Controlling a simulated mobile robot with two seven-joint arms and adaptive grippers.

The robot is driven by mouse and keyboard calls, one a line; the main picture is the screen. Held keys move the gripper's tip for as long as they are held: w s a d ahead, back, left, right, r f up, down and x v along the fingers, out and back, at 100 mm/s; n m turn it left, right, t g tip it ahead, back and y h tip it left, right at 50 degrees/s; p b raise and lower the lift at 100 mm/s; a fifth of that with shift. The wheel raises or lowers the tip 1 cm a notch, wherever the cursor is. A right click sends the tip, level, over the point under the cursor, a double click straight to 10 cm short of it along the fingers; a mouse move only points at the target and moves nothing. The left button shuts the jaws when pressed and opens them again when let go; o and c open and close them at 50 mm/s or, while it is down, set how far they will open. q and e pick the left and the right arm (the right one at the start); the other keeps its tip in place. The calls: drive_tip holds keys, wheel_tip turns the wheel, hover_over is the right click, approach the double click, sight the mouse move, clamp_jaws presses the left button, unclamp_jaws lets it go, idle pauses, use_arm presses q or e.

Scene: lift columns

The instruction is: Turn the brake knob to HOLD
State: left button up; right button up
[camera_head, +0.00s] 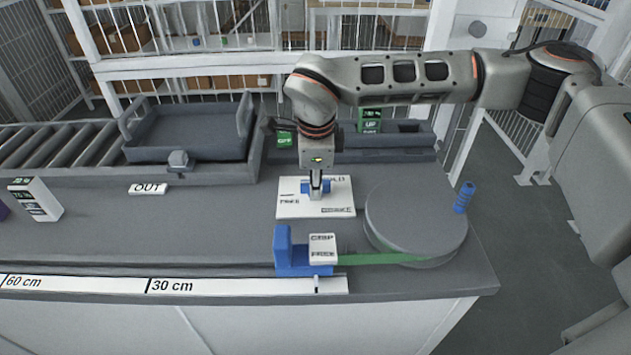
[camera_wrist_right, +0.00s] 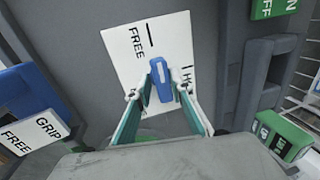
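The brake knob (camera_head: 306,188) is a blue bar-shaped handle on a white plate (camera_head: 290,208) lettered FREE, HOLD and BRAKE. In the wrist view the knob (camera_wrist_right: 161,84) has a white stripe, and its long axis lines up with the tick beside FREE. The HOLD label (camera_wrist_right: 187,82) is partly hidden by a finger. My right gripper (camera_head: 316,193) points down over the knob. In the wrist view its fingers (camera_wrist_right: 158,95) stand apart, one on each side of the knob, with gaps visible. My left gripper is not in view.
A blue clamp with a GRIP/FREE block (camera_head: 322,248) stands in front of the plate. A grey disc (camera_head: 415,220) with a blue handle (camera_head: 464,197) is at the right. A green UP button box (camera_head: 370,119) and a grey tray (camera_head: 190,135) are behind.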

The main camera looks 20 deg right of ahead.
drive_tip(key=shift+w+d+r, duration=0.1)
drive_tip(key=shift+w+r, duration=0.1)
drive_tip(key=shift+w, duration=0.05)
